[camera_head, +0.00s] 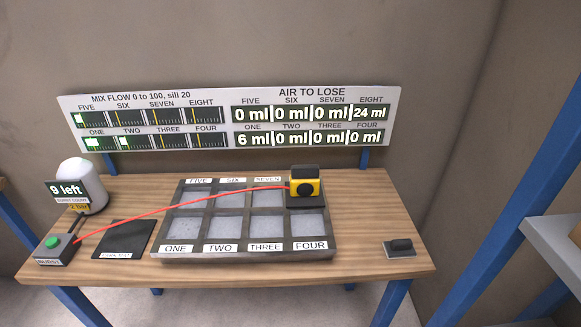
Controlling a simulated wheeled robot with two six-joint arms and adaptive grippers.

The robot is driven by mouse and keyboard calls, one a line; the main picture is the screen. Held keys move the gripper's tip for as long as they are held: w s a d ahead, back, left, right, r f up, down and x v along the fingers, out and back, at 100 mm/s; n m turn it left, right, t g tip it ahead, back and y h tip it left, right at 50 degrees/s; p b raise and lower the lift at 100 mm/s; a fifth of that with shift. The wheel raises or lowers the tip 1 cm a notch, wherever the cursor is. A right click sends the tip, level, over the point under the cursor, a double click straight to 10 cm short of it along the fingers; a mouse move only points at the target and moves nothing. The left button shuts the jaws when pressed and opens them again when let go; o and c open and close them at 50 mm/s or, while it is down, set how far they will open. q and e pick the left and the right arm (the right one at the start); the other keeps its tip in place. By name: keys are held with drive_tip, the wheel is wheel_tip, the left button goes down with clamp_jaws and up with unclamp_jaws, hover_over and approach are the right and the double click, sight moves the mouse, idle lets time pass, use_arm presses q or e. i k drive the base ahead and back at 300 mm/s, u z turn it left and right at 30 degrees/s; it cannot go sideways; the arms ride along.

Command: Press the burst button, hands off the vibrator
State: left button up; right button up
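The burst button (52,242) is a green cap on a grey box labelled BURST at the table's front left. The vibrator (305,187) is a yellow and black block over the back right cell of the tray, where it hides that cell's label. A red line (170,205) runs from near the burst box to the vibrator. The counter on the white rounded tank (88,185) reads 9 left, with a yellow 2 bar label below. The display board (300,115) shows air to lose 24 ml for EIGHT, 6 ml for ONE, 0 ml elsewhere. Neither gripper is in view.
The dark tray (165,255) has labelled cells of pale grey material. A black pad (124,240) lies between it and the burst box. A small dark block on a plate (400,247) sits at the front right. The wooden table (370,215) is clear around it. Blue-framed shelving stands right.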

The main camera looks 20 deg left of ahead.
sight(52, 242)
drive_tip(key=u, duration=2.2)
